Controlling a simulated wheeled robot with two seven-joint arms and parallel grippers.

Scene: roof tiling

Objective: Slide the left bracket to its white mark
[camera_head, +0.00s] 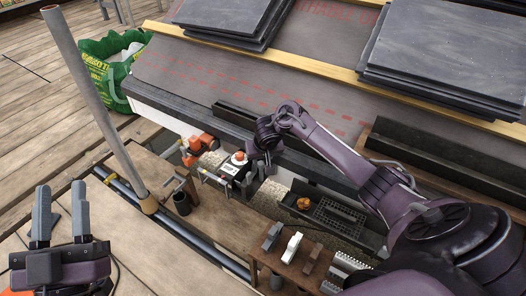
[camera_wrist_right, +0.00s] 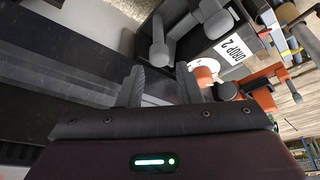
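My left gripper (camera_head: 61,212) is open and empty at the lower left of the head view, over the wooden deck. My right gripper (camera_head: 266,165) is low at the dark eave edge (camera_head: 195,115), just right of a box with a red button. In the right wrist view its two grey fingers (camera_wrist_right: 160,88) are apart, beside the long dark eave rail (camera_wrist_right: 65,75). A pale grey strip shows between the fingers, but I cannot tell what it is. I cannot clearly make out the left bracket or its white mark; the gripper covers part of the eave.
The button box (camera_head: 236,167), labelled in the wrist view (camera_wrist_right: 233,50), and an orange tool (camera_head: 199,148) stand close by. A grey pole (camera_head: 95,100) rises at left. Slate stacks (camera_head: 450,45) and a dark trough (camera_head: 440,160) lie on the roof. A tool tray (camera_head: 335,218) is below.

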